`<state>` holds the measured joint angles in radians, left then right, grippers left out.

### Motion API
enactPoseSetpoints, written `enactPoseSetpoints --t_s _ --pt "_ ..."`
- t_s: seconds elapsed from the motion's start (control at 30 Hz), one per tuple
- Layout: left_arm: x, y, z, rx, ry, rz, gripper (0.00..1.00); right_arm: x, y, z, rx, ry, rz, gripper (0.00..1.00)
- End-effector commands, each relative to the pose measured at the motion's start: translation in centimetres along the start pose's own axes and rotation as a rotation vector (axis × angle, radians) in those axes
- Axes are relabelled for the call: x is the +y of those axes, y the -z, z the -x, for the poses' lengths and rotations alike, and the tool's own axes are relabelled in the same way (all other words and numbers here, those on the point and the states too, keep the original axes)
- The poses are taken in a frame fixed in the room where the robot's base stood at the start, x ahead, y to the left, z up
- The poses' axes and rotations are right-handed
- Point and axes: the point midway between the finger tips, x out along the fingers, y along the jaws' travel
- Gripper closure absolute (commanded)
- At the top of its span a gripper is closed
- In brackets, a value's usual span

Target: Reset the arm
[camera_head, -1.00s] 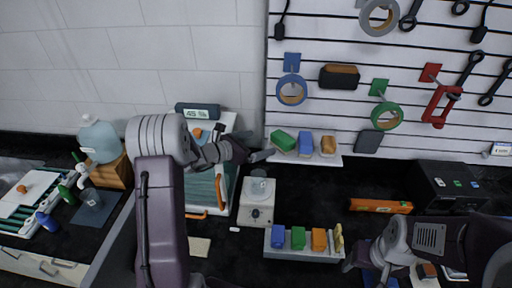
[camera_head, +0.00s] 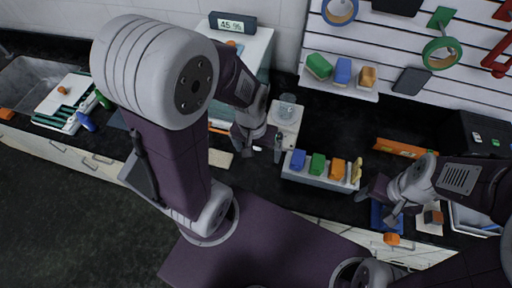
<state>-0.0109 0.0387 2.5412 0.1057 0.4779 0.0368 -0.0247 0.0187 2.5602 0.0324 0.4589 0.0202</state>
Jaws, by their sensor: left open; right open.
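My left arm reaches in from the left. Its gripper (camera_head: 262,150) is open and hangs in front of the white device with the round glass top (camera_head: 287,108), hiding part of it. I see nothing between its fingers. My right gripper (camera_head: 378,208) is open at the right, pointing left and down. It is over the counter just right of the grey tray (camera_head: 318,178) of coloured blocks, by a blue mat (camera_head: 385,222). It looks empty.
A wall shelf (camera_head: 340,88) carries green, blue and orange blocks. A white cabinet with a display (camera_head: 232,23) stands behind my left arm. An orange box (camera_head: 400,148) lies at the back right. A cutting board (camera_head: 62,97) and sink (camera_head: 30,80) are at the left.

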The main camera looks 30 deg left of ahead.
Motion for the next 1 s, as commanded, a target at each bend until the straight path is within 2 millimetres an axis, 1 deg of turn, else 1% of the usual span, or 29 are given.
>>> enactPoseSetpoints --t_s 0.03,0.1,0.3,0.37,0.47,0.57,0.6,0.7,0.77,0.87,1.0 --pt "-0.2 0.0 0.1 0.015 0.018 -0.06 0.0 0.0 0.0 0.0 0.0 0.0 0.0 0.34" --pt "-0.5 -0.1 0.2 0.023 0.031 -0.1 0.0 0.0 0.0 0.0 0.0 0.0 0.0 0.34" --pt "-0.5 0.0 0.1 0.022 0.032 -0.101 0.0 0.0 0.0 0.0 0.0 0.0 0.0 0.34" --pt "-0.6 -0.1 -0.2 0.022 0.032 -0.1 0.0 0.0 0.0 -0.4 0.0 0.0 0.0 0.34" --pt "-0.7 -0.2 -2.4 0.021 0.032 -0.099 0.0 0.1 -0.2 -2.5 0.0 0.0 0.0 0.34" --pt "-0.9 -0.5 -6.1 0.021 0.032 -0.098 0.0 0.1 -0.6 -6.3 0.0 0.0 0.0 0.34" --pt "-1.0 -0.7 -7.7 0.021 0.032 -0.098 0.0 0.1 -0.8 -7.9 0.0 0.0 0.0 0.34" --pt "-1.2 -0.9 -10.5 0.02 0.031 -0.097 0.0 0.2 -1.1 -10.7 -0.001 0.0 0.0 0.34" --pt "-1.2 -0.9 -10.7 0.02 0.031 -0.097 0.0 0.2 -1.1 -10.8 -0.001 0.0 0.0 0.34" --pt "-1.1 -0.8 -9.9 0.021 0.031 -0.096 0.0 0.2 -1.0 -10.0 0.0 0.0 0.0 0.34" --pt "-1.1 -0.8 -9.8 0.021 0.031 -0.096 0.0 0.2 -1.0 -9.9 0.0 0.0 0.0 0.34"
